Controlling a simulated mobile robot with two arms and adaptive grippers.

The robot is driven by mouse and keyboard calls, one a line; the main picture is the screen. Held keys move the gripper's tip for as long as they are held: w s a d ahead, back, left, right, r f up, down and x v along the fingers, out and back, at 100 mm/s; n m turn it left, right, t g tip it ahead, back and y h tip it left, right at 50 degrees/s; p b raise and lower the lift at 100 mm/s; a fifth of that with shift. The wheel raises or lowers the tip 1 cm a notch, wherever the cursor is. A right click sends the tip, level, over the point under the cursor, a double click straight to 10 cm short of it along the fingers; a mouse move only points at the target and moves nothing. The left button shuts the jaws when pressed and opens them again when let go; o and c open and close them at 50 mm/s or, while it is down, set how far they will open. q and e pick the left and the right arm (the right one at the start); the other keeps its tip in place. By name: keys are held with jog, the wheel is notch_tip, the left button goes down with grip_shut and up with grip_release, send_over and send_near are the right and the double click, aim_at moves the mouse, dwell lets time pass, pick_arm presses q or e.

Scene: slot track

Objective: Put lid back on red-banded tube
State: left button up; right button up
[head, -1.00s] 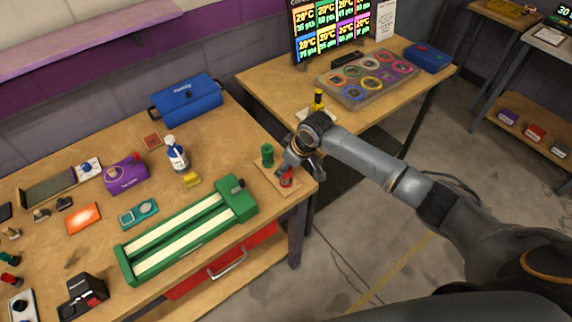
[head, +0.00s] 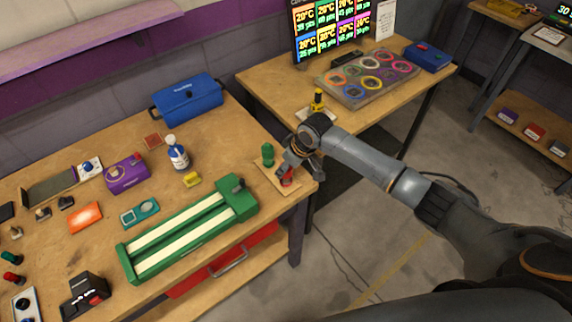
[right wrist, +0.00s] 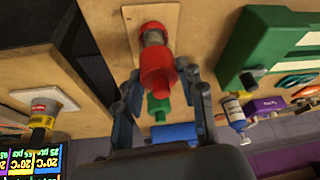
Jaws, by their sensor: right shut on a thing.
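The red-banded tube (right wrist: 152,28) stands on a small wooden board (right wrist: 168,12) at the right end of the workbench. Its red band and pale neck show in the right wrist view. The red lid (right wrist: 158,72) lies in line with the tube, between the fingers of my right gripper (right wrist: 158,70), which is shut on it. Whether the lid is seated or just above the neck I cannot tell. In the head view my right gripper (head: 291,172) hides most of the tube. My left gripper is not in view.
A green tube (head: 268,154) stands close behind on the same board. The bench edge is just right of the board.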

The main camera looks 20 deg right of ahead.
jog(key=o, duration=1.3)
notch_tip(320, 180, up, 5)
jog(key=p, duration=0.5)
jog(key=shift+f, duration=0.1)
jog(key=shift+r+p, duration=0.35)
jog(key=shift+r, duration=0.75)
grip_shut()
